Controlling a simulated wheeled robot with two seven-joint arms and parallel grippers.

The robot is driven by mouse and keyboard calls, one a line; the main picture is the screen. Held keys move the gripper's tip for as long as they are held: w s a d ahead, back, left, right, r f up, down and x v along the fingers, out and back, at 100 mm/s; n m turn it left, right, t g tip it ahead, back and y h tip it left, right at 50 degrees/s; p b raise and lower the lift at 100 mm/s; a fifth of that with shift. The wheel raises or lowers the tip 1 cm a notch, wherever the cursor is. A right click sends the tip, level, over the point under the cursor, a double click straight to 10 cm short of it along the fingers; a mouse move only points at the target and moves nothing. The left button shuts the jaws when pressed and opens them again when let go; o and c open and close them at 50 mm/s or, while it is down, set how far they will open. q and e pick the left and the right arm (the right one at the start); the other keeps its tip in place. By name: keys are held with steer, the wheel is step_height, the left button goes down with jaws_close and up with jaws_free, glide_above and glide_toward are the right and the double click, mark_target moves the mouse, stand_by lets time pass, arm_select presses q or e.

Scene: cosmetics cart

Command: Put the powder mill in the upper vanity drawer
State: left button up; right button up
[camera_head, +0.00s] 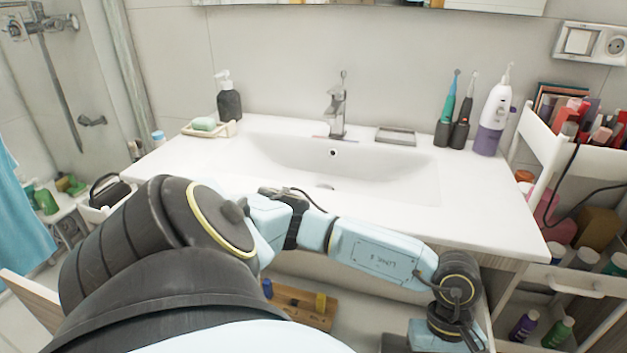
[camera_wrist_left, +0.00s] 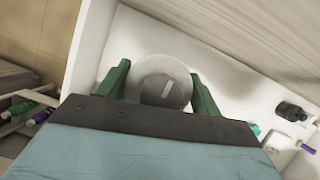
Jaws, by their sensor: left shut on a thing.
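My left arm reaches across the front of the washbasin in the head view, and its wrist bends down at the lower right. The fingers of my left gripper (camera_wrist_left: 160,72) show in the left wrist view, shut on a round, pale grey object with a dull centre, apparently the powder mill (camera_wrist_left: 163,88). It is seen end-on, over or within a white-walled drawer space (camera_wrist_left: 135,32). I cannot tell whether it touches the bottom. In the head view the mill and fingertips are hidden. An open drawer (camera_head: 350,312) shows below the basin, partly covered by my arm. My right gripper is out of view.
A wooden tray (camera_head: 300,303) with small items lies below the counter. The washbasin (camera_head: 400,180) has toothbrushes and bottles behind it. A white shelf cart (camera_head: 535,150) stands right. A dark cylindrical item (camera_wrist_left: 291,110) and purple-capped item (camera_wrist_left: 306,147) lie right in the wrist view.

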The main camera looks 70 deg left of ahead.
arm_select(q)
steer(key=f+n+b, duration=0.1)
steer(key=s+f+n+t, duration=0.1)
steer(key=shift+s+d+n+b, duration=0.1)
steer(key=shift+n+b, duration=0.3)
steer(key=shift+s+n+h+b, duration=0.25)
steer(key=shift+n+h+b, duration=0.05)
steer(key=shift+n, duration=0.3)
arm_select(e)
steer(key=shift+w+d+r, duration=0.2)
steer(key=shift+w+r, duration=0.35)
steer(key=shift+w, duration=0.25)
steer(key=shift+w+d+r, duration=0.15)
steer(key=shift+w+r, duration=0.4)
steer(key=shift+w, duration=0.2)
arm_select(q)
step_height(320, 180, down, 6)
steer(key=shift+r+b, duration=0.15)
steer(key=shift+b, duration=0.65)
step_height(320, 180, down, 4)
steer(key=shift+r+b, duration=0.1)
steer(key=shift+b, duration=0.5)
steer(key=shift+f, duration=0.3)
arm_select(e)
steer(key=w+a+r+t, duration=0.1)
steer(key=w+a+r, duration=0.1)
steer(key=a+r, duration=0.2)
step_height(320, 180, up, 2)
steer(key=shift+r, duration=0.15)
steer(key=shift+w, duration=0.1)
